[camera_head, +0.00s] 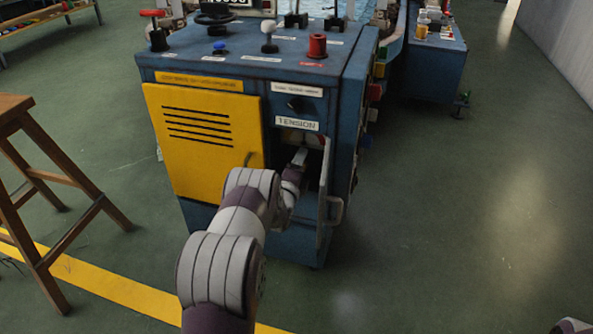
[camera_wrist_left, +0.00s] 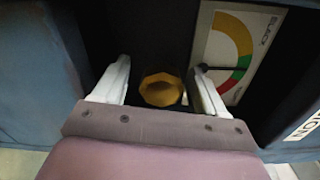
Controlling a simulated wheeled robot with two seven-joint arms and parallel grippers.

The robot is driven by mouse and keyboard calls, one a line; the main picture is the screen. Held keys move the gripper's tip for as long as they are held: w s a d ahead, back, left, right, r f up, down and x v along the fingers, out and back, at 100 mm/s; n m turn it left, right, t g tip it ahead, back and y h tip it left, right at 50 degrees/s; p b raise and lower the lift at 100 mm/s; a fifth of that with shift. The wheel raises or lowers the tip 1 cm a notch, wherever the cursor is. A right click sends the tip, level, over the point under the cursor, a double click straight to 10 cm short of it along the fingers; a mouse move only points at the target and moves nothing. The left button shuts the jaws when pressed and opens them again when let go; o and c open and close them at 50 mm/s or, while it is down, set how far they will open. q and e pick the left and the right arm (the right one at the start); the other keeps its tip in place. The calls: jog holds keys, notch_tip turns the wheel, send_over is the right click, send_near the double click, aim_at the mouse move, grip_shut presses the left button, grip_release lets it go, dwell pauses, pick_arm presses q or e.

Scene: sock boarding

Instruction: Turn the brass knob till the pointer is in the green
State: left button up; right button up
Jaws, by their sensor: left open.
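The brass knob (camera_wrist_left: 161,91) shows in the left wrist view inside the dark compartment, between the two fingers of my left gripper (camera_wrist_left: 160,68). The fingers are open, with a gap visible on the knob's left; contact on its right is hard to tell. The gauge (camera_wrist_left: 232,50) is right of the knob, with a yellow, green and red arc. Its black pointer (camera_wrist_left: 217,68) points right, its tip near the border of green and red; the exact zone is unclear. In the head view my left gripper (camera_head: 300,157) reaches into the compartment below the TENSION label (camera_head: 297,123), hiding the knob.
The compartment's small door (camera_head: 325,185) stands open, right of my left arm. A closed yellow vented door (camera_head: 205,140) is to the left on the blue cabinet (camera_head: 345,100). A wooden stool (camera_head: 60,165) stands at the left.

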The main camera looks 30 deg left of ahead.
pick_arm(q)
jog(key=p+v, duration=0.5)
jog(key=v, duration=0.7)
jog(key=shift+s+r, duration=0.1)
